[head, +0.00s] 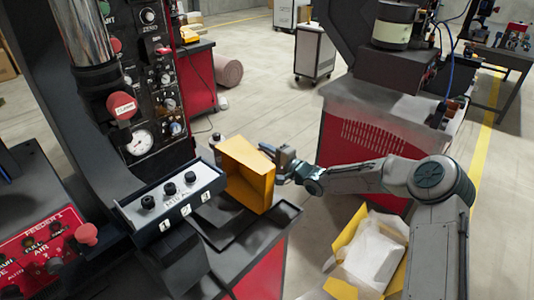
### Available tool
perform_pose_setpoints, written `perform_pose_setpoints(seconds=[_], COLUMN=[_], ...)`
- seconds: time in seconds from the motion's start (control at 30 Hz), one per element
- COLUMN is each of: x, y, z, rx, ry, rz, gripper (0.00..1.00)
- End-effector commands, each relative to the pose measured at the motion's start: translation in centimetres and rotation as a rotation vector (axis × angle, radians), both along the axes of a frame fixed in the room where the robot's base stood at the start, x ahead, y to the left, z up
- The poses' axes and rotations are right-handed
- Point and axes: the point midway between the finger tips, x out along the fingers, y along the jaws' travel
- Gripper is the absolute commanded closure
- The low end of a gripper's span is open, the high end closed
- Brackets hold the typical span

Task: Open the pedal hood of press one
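A yellow, open-sided, box-like piece (247,178) stands tilted at the edge of the black work surface in front of the press (140,90). It may be the pedal hood, but I cannot tell for sure. My gripper (272,160) is right at its upper right side, with the arm reaching in from the right. I cannot tell whether the fingers hold its edge or only lie beside it. No foot pedal is clearly visible.
A control box with black knobs (172,198) sits left of the yellow piece. A red feeder panel (45,255) is at lower left. A yellow carton with a white bag (370,255) is below my arm. A red-sided machine (370,135) stands behind the arm.

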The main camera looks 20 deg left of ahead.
Motion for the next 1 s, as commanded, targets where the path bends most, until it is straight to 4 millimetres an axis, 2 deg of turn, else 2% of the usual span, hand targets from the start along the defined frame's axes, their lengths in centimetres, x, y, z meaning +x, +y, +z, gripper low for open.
perform_pose_setpoints(seconds=[0.27, 0.37, 0.7, 0.9, 1.0], x=[-0.2, -0.7, -3.8, -5.1, -5.4], y=[-1.1, -2.6, -9.4, -11.9, -12.5], z=[0.0, -0.1, -0.2, -0.2, -0.2], rx=[-0.001, -0.001, -0.001, 0.000, 0.000], ry=[-0.001, -0.001, -0.002, 0.000, 0.001], rz=[-0.005, -0.006, -0.005, -0.003, -0.002], gripper=[0.68, 0.68, 0.68, 0.68, 0.68])
